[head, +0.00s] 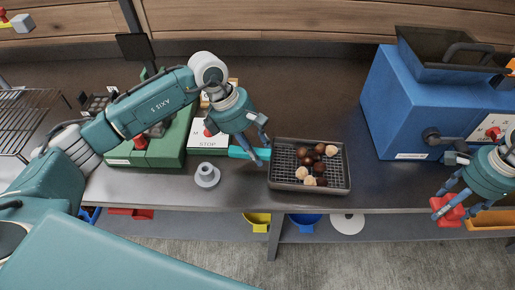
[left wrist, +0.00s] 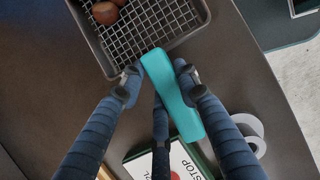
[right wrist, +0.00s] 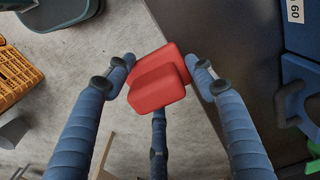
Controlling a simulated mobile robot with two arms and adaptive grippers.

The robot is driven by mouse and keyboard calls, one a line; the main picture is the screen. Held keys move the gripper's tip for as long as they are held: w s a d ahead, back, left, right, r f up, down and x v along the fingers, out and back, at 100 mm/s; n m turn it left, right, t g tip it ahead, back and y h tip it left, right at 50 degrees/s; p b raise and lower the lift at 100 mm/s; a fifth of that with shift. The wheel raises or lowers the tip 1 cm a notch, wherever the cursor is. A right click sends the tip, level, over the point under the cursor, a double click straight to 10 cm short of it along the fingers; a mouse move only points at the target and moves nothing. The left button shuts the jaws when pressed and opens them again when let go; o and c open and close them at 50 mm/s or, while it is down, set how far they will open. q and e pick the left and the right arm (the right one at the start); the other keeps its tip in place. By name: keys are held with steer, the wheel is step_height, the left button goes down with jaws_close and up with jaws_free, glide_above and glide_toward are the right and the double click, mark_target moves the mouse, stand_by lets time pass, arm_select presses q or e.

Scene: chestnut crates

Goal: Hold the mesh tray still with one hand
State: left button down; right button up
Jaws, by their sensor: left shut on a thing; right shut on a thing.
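The mesh tray (head: 280,185) is a dark rectangular tray with a wire-grid bottom, lying on the grey counter near its front edge. Brown chestnuts (head: 318,156) and pale peeled ones (head: 302,173) lie in it. A turquoise handle (head: 240,153) extends from its left side. My left gripper (head: 258,153) is shut on this handle close to the tray; in the left wrist view the handle (left wrist: 172,95) lies between the fingers. My right gripper (head: 449,205) is shut on a red block-shaped piece (right wrist: 158,82), at the counter's front edge on the right.
A blue machine (head: 395,110) stands right of the tray. A wire rack (head: 25,115) is far left. Coloured bins (head: 257,221) sit below the counter.

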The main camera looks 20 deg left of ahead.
arm_select(q)
steer(key=shift+f+b, duration=0.65)
steer(key=shift+f, duration=0.1)
steer(key=c, duration=1.3)
jaws_free()
steer(key=shift+f, duration=0.1)
steer(key=shift+o, duration=0.2)
jaws_close()
